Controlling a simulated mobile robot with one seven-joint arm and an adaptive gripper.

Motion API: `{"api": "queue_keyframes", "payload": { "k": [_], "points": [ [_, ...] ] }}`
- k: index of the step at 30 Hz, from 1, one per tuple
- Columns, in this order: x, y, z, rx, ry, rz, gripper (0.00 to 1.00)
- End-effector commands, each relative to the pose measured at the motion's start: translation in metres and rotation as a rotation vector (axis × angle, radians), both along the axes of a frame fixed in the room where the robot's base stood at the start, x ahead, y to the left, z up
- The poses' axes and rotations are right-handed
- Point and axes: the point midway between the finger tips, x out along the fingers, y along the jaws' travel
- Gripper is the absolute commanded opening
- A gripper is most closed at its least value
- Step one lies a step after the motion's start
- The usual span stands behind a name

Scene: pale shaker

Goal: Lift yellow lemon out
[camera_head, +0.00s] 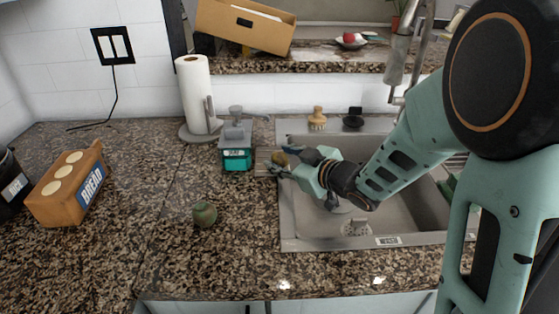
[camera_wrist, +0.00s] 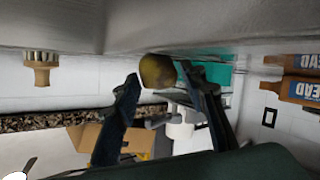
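The yellow lemon, a dull brownish-yellow fruit (camera_head: 280,158), is at the left end of the sink area, at the tip of my gripper (camera_head: 281,162). In the wrist view, which looks upside down, the lemon (camera_wrist: 157,71) lies between the ends of my two dark fingers (camera_wrist: 160,76), closer to the right finger. A small gap shows between the lemon and the left fingertip. Contact with the right finger cannot be told. My gripper is open around the lemon, and the lemon appears low against a grey surface.
The grey sink (camera_head: 315,230) lies under my arm. A teal-and-grey device (camera_head: 237,150) stands just left of my gripper, with a paper towel roll (camera_head: 193,95) behind it. A green round object (camera_head: 204,214) and a bread box (camera_head: 68,186) are on the counter. The front-left counter is clear.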

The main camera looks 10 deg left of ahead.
Motion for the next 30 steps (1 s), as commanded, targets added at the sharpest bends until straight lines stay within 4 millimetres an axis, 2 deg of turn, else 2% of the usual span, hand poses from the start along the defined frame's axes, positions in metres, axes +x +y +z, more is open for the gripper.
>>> {"api": "queue_keyframes", "payload": {
  "k": [5, 15, 23, 30],
  "points": [
    [0.000, 0.000, 0.000, 0.000, 0.000, -0.001, 0.39],
    [0.000, 0.000, 0.001, 0.000, -0.002, 0.000, 0.05],
    [0.000, 0.000, 0.002, 0.000, -0.002, 0.000, 0.05],
    [0.002, 0.005, 0.015, 0.001, -0.002, 0.000, 0.05]
  ]
}}
